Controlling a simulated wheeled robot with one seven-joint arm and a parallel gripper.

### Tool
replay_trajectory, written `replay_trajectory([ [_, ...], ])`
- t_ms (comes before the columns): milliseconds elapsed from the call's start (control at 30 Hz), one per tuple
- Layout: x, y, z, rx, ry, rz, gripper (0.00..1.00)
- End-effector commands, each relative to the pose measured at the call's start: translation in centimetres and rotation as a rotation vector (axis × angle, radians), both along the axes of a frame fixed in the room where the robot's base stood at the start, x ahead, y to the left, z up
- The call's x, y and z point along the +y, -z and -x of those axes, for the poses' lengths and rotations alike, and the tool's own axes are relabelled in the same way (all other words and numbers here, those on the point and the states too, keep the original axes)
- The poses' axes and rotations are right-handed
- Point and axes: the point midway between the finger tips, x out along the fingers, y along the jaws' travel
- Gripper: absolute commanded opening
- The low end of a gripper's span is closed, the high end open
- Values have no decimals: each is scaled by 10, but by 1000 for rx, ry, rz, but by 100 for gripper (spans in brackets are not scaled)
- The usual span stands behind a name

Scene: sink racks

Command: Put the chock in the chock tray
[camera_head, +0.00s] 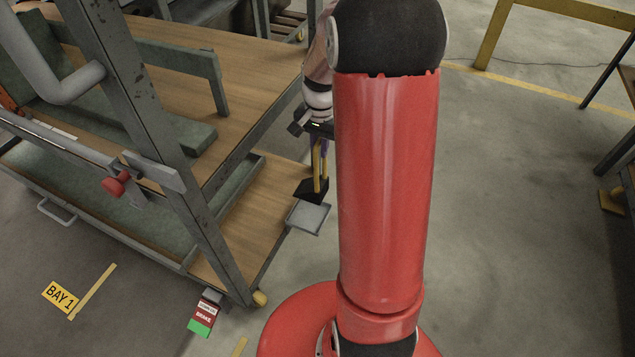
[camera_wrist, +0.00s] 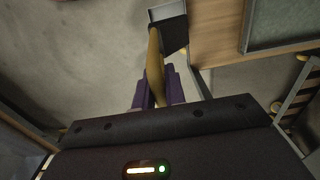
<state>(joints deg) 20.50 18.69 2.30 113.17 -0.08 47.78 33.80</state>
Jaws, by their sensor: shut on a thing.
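The chock is a black wedge (camera_head: 311,191) with a long yellow handle. My gripper (camera_head: 319,148) has purple fingers, shut on the yellow handle, with the wedge hanging below. In the wrist view, the handle (camera_wrist: 154,62) runs between the fingers (camera_wrist: 156,88) to the black wedge (camera_wrist: 174,36). The chock tray (camera_head: 308,218) is a small shallow grey tray at the corner of the cart. The wedge overlaps the tray's far edge in the head view; I cannot tell whether they touch. Part of the tray also shows past the wedge in the wrist view (camera_wrist: 166,12).
A grey-framed cart with a wooden lower deck (camera_head: 240,215) stands to the left, its post (camera_head: 165,150) rising close by. A red and green brake pedal (camera_head: 203,315) and a yellow caster (camera_head: 260,298) are at its near corner. Concrete floor to the right is open.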

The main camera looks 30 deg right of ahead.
Motion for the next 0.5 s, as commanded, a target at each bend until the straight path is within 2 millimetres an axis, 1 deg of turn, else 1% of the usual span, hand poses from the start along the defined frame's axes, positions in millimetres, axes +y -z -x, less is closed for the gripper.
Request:
replay_trajectory([
  [33,0,12,0,1,0,-1,0],
  [100,0,28,0,1,0,-2,0],
  [200,0,49,0,0,1,-1,0],
  [300,0,66,0,0,1,-1,0],
  [400,0,77,-1,-2,0,1,0],
  [500,0,82,-1,-3,0,1,0],
])
